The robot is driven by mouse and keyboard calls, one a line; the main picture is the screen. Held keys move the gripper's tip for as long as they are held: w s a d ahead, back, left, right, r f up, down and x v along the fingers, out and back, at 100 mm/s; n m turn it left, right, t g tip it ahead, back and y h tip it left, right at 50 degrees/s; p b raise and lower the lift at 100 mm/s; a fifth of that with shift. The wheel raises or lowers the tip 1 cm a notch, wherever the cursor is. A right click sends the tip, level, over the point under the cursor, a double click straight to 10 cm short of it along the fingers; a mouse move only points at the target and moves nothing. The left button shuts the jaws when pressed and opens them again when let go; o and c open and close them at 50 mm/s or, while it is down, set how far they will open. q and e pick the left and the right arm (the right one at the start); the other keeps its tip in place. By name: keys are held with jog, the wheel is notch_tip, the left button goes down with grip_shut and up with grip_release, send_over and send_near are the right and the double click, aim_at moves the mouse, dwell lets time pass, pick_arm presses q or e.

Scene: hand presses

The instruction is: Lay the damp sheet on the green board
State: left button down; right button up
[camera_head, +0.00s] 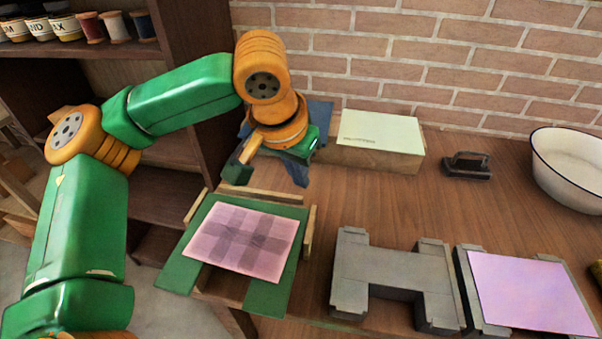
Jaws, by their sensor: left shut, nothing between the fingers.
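A green board (181,274) lies at the front left of the bench, with wooden strips along its back and right edges. A pink sheet (208,246) with darker crossing bands lies flat on it, slightly askew. A plain lilac sheet (530,290) lies on a grey stand at the front right. My left gripper (237,174) is shut and empty, above and behind the green board, apart from the pink sheet. Its fingertips show only as a small dark green block. My right gripper is not in view.
A small dark iron (467,165) and white basin (566,165) are right. A grey H-shaped stand (395,272) sits front centre. The bench centre is clear.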

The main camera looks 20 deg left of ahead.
aim_at(293, 220)
pick_arm(q)
jog(key=x, duration=0.7)
jog(key=shift+f, duration=0.1)
jog(key=s, duration=0.4)
jog(key=shift+a, duration=0.2)
jog(key=shift+w, duration=0.1)
jog(key=shift+w, duration=0.1)
jog(key=shift+s+r+p, duration=0.25)
jog(key=shift+s+p, duration=0.4)
jog(key=shift+p, duration=0.25)
jog(key=shift+s, duration=0.3)
jog(key=shift+a+f, duration=0.1)
jog(key=shift+f, duration=0.05)
